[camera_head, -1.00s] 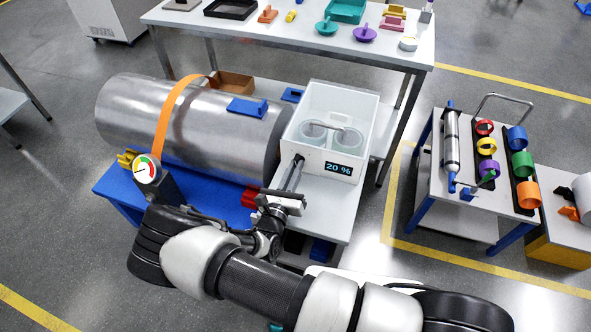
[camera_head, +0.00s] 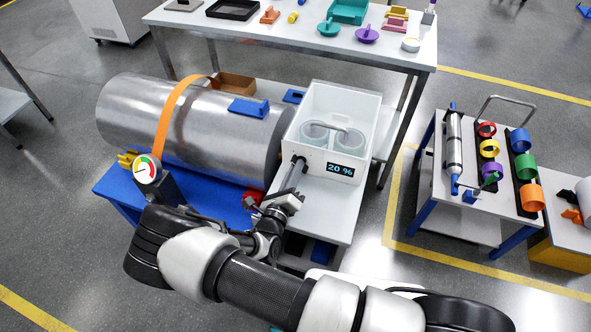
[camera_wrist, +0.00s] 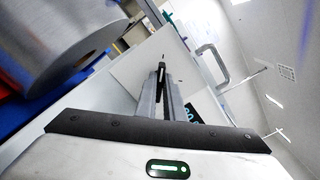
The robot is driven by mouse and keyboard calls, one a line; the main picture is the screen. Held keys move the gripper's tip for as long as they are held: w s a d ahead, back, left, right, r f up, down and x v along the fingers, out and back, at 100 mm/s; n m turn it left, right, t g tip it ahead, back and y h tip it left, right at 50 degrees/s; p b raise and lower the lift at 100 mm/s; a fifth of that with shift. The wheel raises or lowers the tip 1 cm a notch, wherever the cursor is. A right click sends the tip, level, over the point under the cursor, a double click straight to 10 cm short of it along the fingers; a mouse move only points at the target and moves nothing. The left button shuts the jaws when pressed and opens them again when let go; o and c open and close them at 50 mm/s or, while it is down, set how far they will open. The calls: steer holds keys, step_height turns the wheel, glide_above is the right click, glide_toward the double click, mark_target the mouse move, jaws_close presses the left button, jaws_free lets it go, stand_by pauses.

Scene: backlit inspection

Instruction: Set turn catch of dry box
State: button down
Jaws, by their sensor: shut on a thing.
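The dry box (camera_head: 340,108) is a white box with a display reading "20 %" on its front. It stands on a pale bench beside a large metal cylinder. Two round pale containers show inside it. The turn catch (camera_wrist: 162,72) is a small dark piece on the box's front, left of the display, mostly hidden between my fingertips. My gripper (camera_head: 299,163) is shut on it, reaching in from the front. In the wrist view both fingers (camera_wrist: 160,88) close around the catch, and the gripper sits rolled relative to the box. The catch's exact angle is hard to tell.
The metal cylinder (camera_head: 200,125) with an orange strap lies close on the left, with a gauge (camera_head: 147,169) at its front. A cart (camera_head: 470,190) with coloured rings stands right. A table (camera_head: 300,35) with loose parts is behind. Floor between box and cart is clear.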

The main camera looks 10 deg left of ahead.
stand_by(0.3)
steer(key=c, duration=1.9)
jaws_free()
steer(key=shift+o, duration=0.2)
steer(key=shift+s, duration=0.1)
steer(key=s+a, duration=0.2)
steer(key=s, duration=1.5)
steer(key=shift+a, duration=0.15)
